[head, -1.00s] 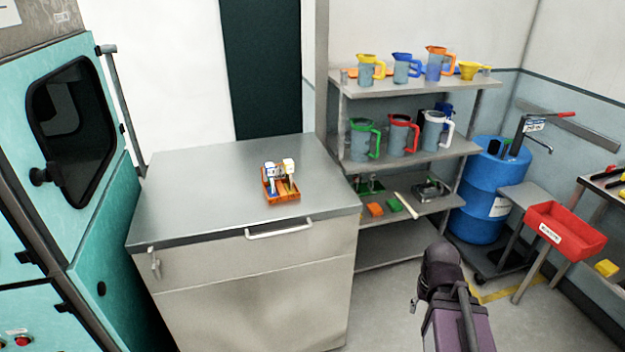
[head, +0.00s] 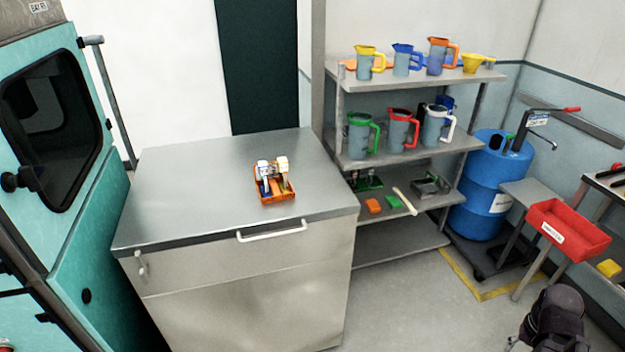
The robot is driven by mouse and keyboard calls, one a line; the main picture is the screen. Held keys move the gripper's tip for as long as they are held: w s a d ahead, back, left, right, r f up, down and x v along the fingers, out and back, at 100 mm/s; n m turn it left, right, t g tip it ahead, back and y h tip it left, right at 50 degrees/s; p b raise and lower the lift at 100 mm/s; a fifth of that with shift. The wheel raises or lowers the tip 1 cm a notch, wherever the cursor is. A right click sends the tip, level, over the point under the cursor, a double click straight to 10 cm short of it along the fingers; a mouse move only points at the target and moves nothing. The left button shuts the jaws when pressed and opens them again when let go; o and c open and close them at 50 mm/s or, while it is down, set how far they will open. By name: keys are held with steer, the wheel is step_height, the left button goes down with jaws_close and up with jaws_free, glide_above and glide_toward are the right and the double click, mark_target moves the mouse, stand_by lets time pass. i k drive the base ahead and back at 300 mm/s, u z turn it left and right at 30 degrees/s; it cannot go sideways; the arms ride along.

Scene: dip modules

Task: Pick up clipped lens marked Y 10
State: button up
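An orange tray (head: 276,197) sits on the metal top of a cabinet. It holds a few small upright pieces with white or cream heads. One piece (head: 264,171) at the left has a white head with blue; one piece (head: 282,164) at the right has a cream head. No Y 10 marking can be read at this size, so I cannot tell which is the clipped lens. A dark part of my arm shows at the bottom right, well away from the tray. My gripper's fingers do not show.
The cabinet top (head: 190,185) is clear around the tray. A shelf (head: 420,80) with jugs stands to the right. Beyond it are a blue drum (head: 490,185) and a red bin (head: 568,230). A teal machine (head: 90,210) stands at the left. Floor is open in front of the shelf.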

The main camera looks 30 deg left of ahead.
mark_target(283, 164)
steer(key=z, duration=0.3)
steer(key=k, duration=1.45)
steer(key=u, duration=1.5)
steer(key=i, duration=0.6)
steer(key=z, duration=0.15)
